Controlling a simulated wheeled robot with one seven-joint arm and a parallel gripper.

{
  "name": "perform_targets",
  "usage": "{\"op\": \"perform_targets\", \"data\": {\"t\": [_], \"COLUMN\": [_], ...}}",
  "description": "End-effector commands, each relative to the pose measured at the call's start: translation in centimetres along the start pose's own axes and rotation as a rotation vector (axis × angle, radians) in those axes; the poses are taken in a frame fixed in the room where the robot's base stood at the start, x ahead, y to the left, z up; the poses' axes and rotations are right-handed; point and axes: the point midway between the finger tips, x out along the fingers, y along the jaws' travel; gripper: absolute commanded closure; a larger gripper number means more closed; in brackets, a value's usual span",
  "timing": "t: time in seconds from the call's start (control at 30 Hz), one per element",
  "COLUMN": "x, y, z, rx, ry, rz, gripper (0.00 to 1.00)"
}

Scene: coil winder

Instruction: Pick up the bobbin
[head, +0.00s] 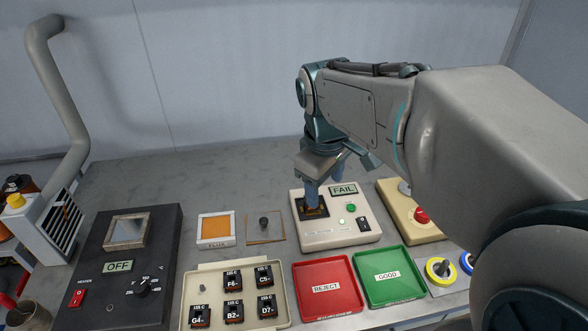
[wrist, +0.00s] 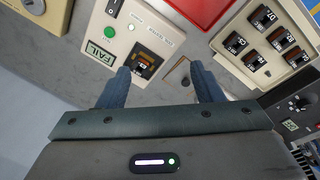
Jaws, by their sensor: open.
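A bobbin (head: 314,211), dark with copper-coloured winding, sits in the dark square socket of the beige tester (head: 335,235). In the wrist view the bobbin (wrist: 145,66) shows in its socket beside the FAIL display. My gripper (head: 323,190) is low over the tester, and one finger partly hides the bobbin in the head view. In the wrist view my gripper (wrist: 160,68) is open and empty, with the bobbin between the fingers in the picture, nearer the left one. I cannot tell the exact height of the fingertips above it.
A beige tray (head: 235,265) holds several labelled bobbins and one bare peg. A red REJECT tray (head: 327,311) and a green GOOD tray (head: 388,299) lie in front of the tester. A peg stand (head: 264,237) is left of it. A black heater (head: 158,238) reads OFF.

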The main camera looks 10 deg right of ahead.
Motion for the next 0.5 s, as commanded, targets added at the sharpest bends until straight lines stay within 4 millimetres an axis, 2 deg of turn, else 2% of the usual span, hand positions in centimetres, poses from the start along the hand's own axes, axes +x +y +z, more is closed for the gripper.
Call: {"op": "perform_targets", "data": {"t": [0.03, 0.2, 0.33, 0.5], "x": [1.1, 2.1, 2.8, 3.3], "y": [0.8, 3.1, 4.6, 5.8], "z": [-1.4, -5.3, -7.6, -9.2], "rx": [-0.099, -0.447, -0.663, -0.838], "ry": [-0.018, -0.067, -0.084, -0.091], "rz": [-0.007, -0.041, -0.073, -0.104], "gripper": [0.40, 0.40, 0.40, 0.40]}}
